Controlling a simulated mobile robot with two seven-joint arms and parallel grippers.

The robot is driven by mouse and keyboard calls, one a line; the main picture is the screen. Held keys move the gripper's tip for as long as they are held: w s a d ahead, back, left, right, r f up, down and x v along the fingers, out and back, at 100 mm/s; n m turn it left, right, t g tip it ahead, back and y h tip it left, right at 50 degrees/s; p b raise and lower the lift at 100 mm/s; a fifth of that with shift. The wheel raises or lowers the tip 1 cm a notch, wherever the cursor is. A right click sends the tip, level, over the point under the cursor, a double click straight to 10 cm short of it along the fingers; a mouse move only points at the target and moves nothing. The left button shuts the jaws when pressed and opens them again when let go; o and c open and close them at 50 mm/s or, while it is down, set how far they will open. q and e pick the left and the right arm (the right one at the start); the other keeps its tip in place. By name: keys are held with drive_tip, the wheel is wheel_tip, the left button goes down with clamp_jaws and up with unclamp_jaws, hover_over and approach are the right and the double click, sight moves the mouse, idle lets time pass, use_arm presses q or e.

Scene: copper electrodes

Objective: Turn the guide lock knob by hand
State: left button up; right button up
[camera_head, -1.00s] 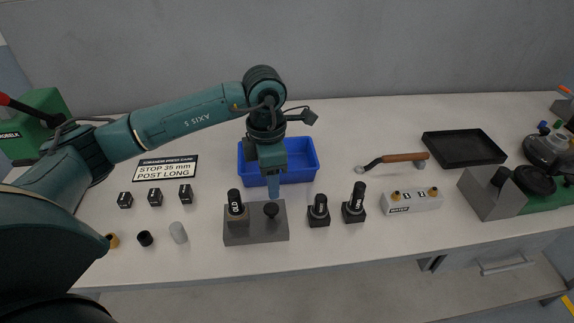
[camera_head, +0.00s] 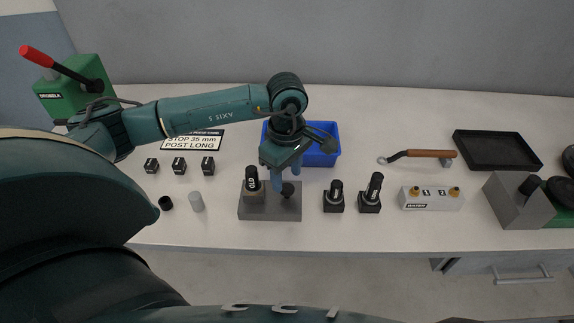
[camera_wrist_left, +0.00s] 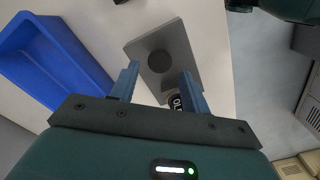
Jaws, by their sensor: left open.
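The dark round knob (camera_head: 288,188) stands on the right part of a grey block (camera_head: 270,213) on the table. A black post with a white label (camera_head: 252,180) stands on the left part of the same block. In the left wrist view the knob (camera_wrist_left: 160,63) shows from above, on the grey plate beyond the fingers. My left gripper (camera_head: 286,177) points down just above the knob. Its blue fingers (camera_wrist_left: 159,85) are apart with nothing held between them. Contact with the knob cannot be told. My right gripper is not in view.
A blue bin (camera_head: 325,158) is behind the gripper. Two labelled black posts (camera_head: 334,196) (camera_head: 371,192) stand right of the block. A white gauge box (camera_head: 432,200), a wooden-handled tool (camera_head: 430,153) and a black tray (camera_head: 495,165) are farther right. Small black cubes (camera_head: 179,166) lie left.

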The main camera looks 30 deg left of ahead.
sight(287, 188)
use_arm(q)
wheel_tip(287, 188, down, 3)
drive_tip(key=shift+r+b, duration=0.2)
drive_tip(key=shift+b, duration=0.15)
drive_tip(key=shift+f+b, duration=0.35)
drive_tip(key=shift+b, duration=0.1)
drive_tip(key=shift+c, duration=0.2)
drive_tip(key=c, duration=0.7)
drive_tip(key=o, duration=0.7)
drive_tip(key=shift+o, duration=0.2)
drive_tip(key=shift+r, duration=0.1)
